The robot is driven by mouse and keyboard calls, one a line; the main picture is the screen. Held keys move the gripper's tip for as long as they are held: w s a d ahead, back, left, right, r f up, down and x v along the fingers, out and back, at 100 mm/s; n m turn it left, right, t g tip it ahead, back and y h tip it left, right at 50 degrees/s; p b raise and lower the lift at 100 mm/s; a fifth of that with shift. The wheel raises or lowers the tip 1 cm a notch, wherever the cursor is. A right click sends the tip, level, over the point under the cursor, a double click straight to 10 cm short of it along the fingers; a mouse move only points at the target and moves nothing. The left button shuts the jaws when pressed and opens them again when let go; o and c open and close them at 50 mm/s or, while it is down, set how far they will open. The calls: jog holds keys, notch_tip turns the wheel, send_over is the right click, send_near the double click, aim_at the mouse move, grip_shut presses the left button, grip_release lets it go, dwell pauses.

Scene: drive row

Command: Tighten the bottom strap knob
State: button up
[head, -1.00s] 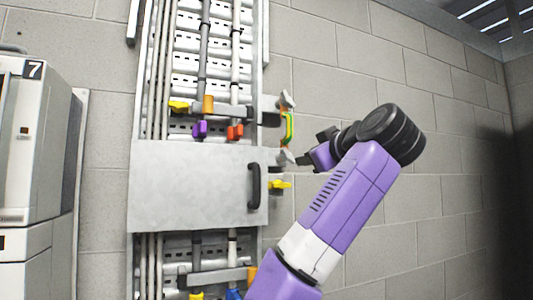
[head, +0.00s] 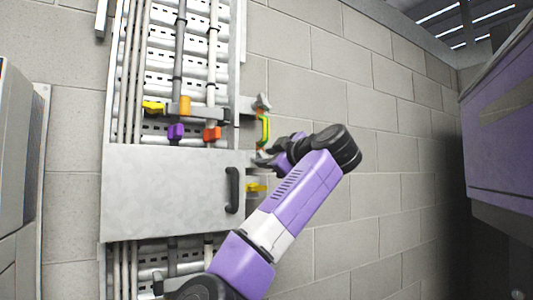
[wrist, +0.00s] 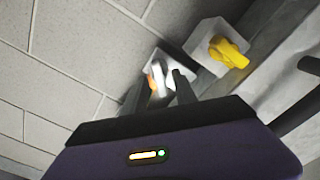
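The bottom strap knob (head: 263,156) is a small light grey wing at the lower end of a green and yellow strap (head: 264,130), on the cabinet's right side. My gripper (head: 272,158) is right at this knob, coming from the right. In the wrist view, my gripper (wrist: 163,92) has its two dark fingers apart, with the bright metal knob (wrist: 161,72) between or just beyond their tips. Contact is too small to make out. A similar grey top knob (head: 262,102) sits at the strap's upper end.
A yellow knob (head: 256,188) on a block is just below the bottom knob; it shows close by in the wrist view (wrist: 229,51). A metal cover (head: 160,195) with a black handle (head: 234,190) is to the left. The block wall (head: 400,150) at right is bare.

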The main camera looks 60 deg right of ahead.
jog(key=shift+w+d, duration=0.15)
jog(key=shift+w, duration=0.1)
grip_shut()
jog(key=shift+s+d+m+b, duration=0.2)
jog(key=shift+m+b, duration=0.1)
jog(key=shift+b, duration=0.4)
jog(key=shift+w+a+m+b, duration=0.15)
jog(key=shift+m+b, duration=0.25)
jog(key=shift+b, duration=0.25)
jog(key=shift+r, duration=0.1)
grip_release()
